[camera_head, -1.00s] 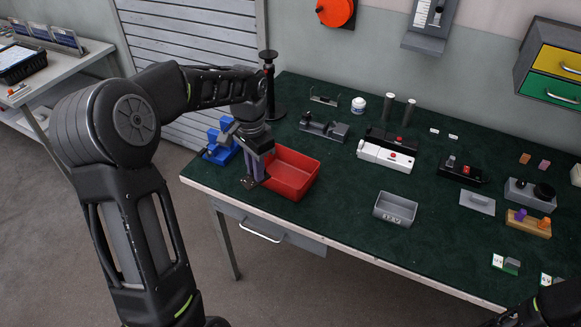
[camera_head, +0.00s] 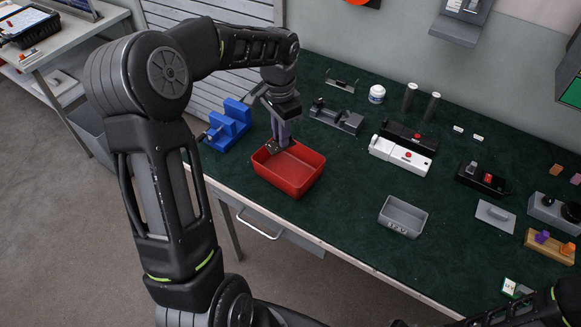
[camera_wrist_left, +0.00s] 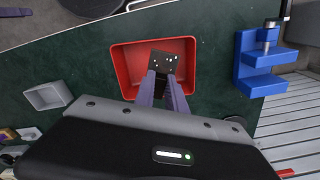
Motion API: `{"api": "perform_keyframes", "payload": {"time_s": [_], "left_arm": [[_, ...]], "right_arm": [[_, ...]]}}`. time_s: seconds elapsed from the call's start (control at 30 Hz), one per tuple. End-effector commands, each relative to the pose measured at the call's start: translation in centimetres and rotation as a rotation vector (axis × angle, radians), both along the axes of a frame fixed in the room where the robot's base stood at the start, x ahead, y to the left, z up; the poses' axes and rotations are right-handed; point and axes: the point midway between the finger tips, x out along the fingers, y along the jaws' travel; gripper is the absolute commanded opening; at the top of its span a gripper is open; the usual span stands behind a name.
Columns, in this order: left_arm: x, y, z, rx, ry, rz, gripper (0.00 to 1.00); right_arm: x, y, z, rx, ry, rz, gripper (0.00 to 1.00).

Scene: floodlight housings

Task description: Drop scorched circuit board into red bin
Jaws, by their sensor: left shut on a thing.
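The red bin (camera_head: 290,176) stands at the left part of the green bench top. My left gripper (camera_head: 276,148) is over the bin's left side, pointing down. In the left wrist view its two purple fingers (camera_wrist_left: 164,92) are shut on a small dark circuit board (camera_wrist_left: 166,65) with light dots. The board shows against the inside of the red bin (camera_wrist_left: 124,72); the head view also shows it as a dark piece at the fingertips. How high it is above the bin floor is hard to tell. My right gripper is not clearly in view; only a dark arm part shows at the lower right.
A blue vise (camera_head: 228,126) stands left of the bin. A grey tray (camera_head: 402,217) is to the right, with clear green mat between. A white device (camera_head: 400,155) and a grey fixture (camera_head: 337,117) sit farther back. The bench's front edge runs close before the bin.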

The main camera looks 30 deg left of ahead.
Motion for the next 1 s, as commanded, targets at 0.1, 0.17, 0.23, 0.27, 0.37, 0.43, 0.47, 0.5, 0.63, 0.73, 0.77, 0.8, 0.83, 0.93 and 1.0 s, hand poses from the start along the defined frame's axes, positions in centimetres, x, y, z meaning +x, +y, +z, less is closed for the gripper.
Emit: {"api": "perform_keyframes", "payload": {"time_s": [0.1, 0.17, 0.23, 0.27, 0.37, 0.43, 0.47, 0.5, 0.63, 0.73, 0.77, 0.8, 0.83, 0.93, 1.0], "left_arm": [[0.0, 0.0, -0.9, 0.000, 0.001, 0.000, 0.00], [0.0, 0.0, -1.5, 0.000, 0.001, 0.000, 0.00], [0.0, 0.0, -2.3, 0.000, 0.000, 0.000, 0.00], [0.0, 0.0, -2.6, 0.000, 0.001, 0.000, 0.00], [0.0, 0.0, -3.8, 0.000, 0.001, 0.000, 0.00], [0.0, 0.0, -4.6, 0.000, 0.002, 0.000, 0.00], [0.0, 0.0, -4.9, 0.000, 0.002, 0.000, 0.00], [0.0, 0.0, -5.2, 0.000, 0.001, 0.000, 0.00], [0.0, 0.0, -5.9, 0.000, 0.000, 0.000, 0.00], [0.0, 0.0, -6.0, 0.000, 0.000, 0.000, 0.00], [0.0, 0.0, -5.9, 0.000, 0.000, 0.000, 0.00], [0.0, 0.0, -5.9, 0.000, 0.000, 0.000, 0.00], [0.0, 0.0, -5.9, 0.000, 0.000, 0.000, 0.00], [0.0, 0.0, -5.9, 0.000, 0.000, 0.000, 0.00], [0.0, 0.0, -5.9, 0.000, 0.000, 0.000, 0.19]], "right_arm": [[0.0, 0.1, -0.7, 0.001, -0.002, 0.000, 0.35], [0.1, 0.1, -1.1, 0.002, -0.005, 0.000, 0.35], [0.1, 0.2, -1.7, 0.003, -0.007, 0.000, 0.35], [0.1, 0.2, -1.9, 0.004, -0.008, 0.000, 0.35], [0.1, 0.3, -2.7, 0.006, -0.011, 0.001, 0.35], [0.2, 0.3, -3.2, 0.007, -0.013, 0.001, 0.35], [0.2, 0.4, -3.4, 0.008, -0.015, 0.001, 0.35], [0.2, 0.4, -3.6, 0.009, -0.016, 0.002, 0.35], [0.3, 0.5, -4.0, 0.010, -0.018, 0.002, 0.35], [0.3, 0.5, -4.0, 0.011, -0.019, 0.003, 0.35], [0.3, 0.5, -4.0, 0.011, -0.019, 0.003, 0.35], [0.3, 0.5, -3.9, 0.011, -0.019, 0.003, 0.35], [0.3, 0.5, -3.9, 0.011, -0.019, 0.003, 0.35], [0.3, 0.5, -3.9, 0.011, -0.019, 0.003, 0.35], [0.3, 0.5, -3.9, 0.011, -0.019, 0.003, 0.35]]}}
